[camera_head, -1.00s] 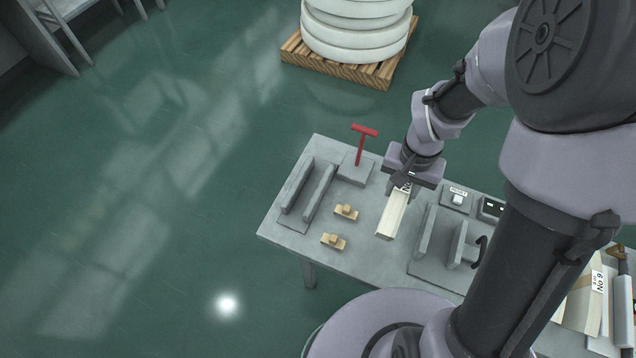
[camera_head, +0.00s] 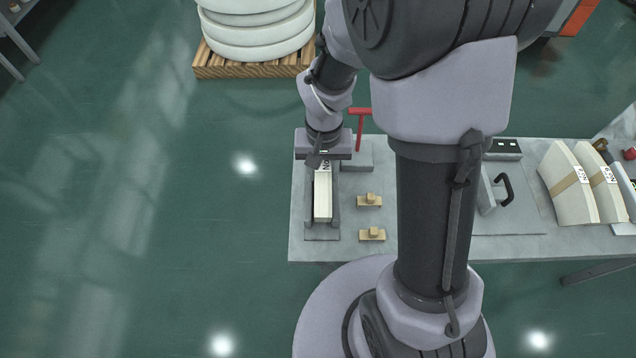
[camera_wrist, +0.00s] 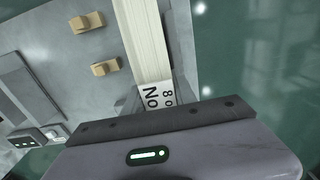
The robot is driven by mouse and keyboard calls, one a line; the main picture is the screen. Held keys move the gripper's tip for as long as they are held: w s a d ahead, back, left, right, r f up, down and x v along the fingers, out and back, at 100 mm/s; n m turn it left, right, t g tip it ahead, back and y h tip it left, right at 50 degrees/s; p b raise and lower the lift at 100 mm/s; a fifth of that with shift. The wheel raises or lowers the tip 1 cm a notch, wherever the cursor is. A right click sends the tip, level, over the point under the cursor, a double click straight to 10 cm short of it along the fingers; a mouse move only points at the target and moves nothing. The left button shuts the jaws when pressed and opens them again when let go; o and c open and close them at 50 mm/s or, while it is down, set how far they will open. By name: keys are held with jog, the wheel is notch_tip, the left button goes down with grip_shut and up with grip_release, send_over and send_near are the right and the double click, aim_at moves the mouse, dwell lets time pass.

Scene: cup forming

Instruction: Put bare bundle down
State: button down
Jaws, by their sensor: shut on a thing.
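The bare bundle (camera_head: 322,200), a pale stack of strips with no band visible, has a white "No 8" label (camera_wrist: 155,97) at the end near my gripper. My gripper (camera_head: 322,166) is shut on that end. The bundle lies lengthwise between the two upright walls of the grey channel stand (camera_head: 322,233) at the table's left end. In the wrist view the bundle (camera_wrist: 145,38) runs away from the jaws, with a stand wall (camera_wrist: 182,45) close beside it. I cannot tell whether the bundle touches the stand's floor.
Two small wooden blocks (camera_head: 369,200) (camera_head: 372,234) sit right of the stand. A red T-handle (camera_head: 360,120) rises from a grey block behind. Banded bundles (camera_head: 568,188) lie at the table's right end. My arm hides the table's middle. Open floor lies left of the table.

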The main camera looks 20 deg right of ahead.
jog(key=shift+f+b, duration=0.5)
jog(key=shift+f, duration=1.1)
jog(key=shift+f, duration=0.15)
jog(key=c, duration=1)
grip_release()
